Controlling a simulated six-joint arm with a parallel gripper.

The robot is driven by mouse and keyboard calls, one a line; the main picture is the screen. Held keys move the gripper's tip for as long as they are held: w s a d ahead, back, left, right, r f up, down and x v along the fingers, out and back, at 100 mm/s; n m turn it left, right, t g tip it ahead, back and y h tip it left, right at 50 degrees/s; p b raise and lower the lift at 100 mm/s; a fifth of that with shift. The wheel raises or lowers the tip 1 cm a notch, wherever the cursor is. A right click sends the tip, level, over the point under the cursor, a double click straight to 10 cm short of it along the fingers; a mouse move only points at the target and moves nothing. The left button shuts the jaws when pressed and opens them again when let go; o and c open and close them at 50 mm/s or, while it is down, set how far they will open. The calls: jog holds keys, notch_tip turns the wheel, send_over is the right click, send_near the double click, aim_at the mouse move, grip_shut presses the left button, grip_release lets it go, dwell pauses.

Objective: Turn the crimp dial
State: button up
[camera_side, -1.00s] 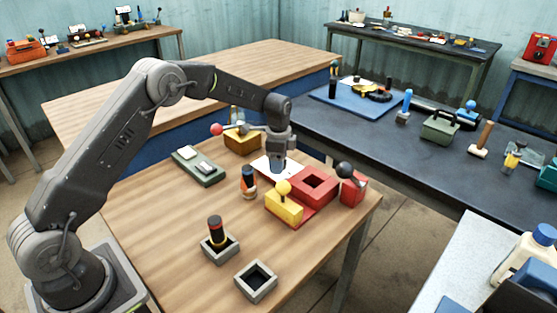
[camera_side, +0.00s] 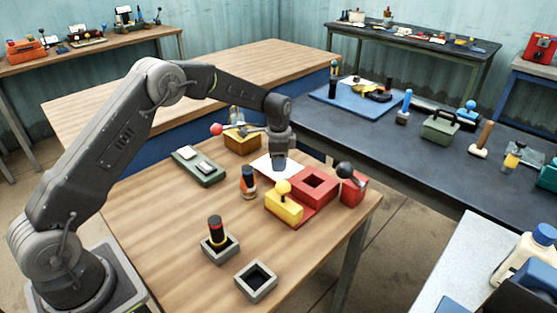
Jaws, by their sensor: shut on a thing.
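My gripper (camera_side: 279,166) points down over the white sheet, just behind the yellow block (camera_side: 284,207) with its yellow ball knob (camera_side: 283,187). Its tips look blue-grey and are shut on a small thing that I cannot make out. I cannot tell whether this is the crimp dial; no dial face shows clearly. A red block with a square opening (camera_side: 327,194) stands beside the yellow block, on the right. A red block (camera_side: 354,193) with a black ball lever (camera_side: 345,170) stands further right.
A black-and-orange piece (camera_side: 248,182) stands left of the gripper. A dark cylinder (camera_side: 216,229) sits in a grey square holder; an empty grey holder (camera_side: 256,281) is nearer. A green tray (camera_side: 198,166) and a brown-yellow box (camera_side: 243,143) with a red ball lever lie behind.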

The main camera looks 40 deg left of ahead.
jog(key=n, duration=0.6)
jog(key=shift+d+n, duration=0.15)
jog(key=shift+n, duration=0.25)
dwell(0.4)
jog(key=o, duration=0.9)
notch_tip(320, 180, up, 14)
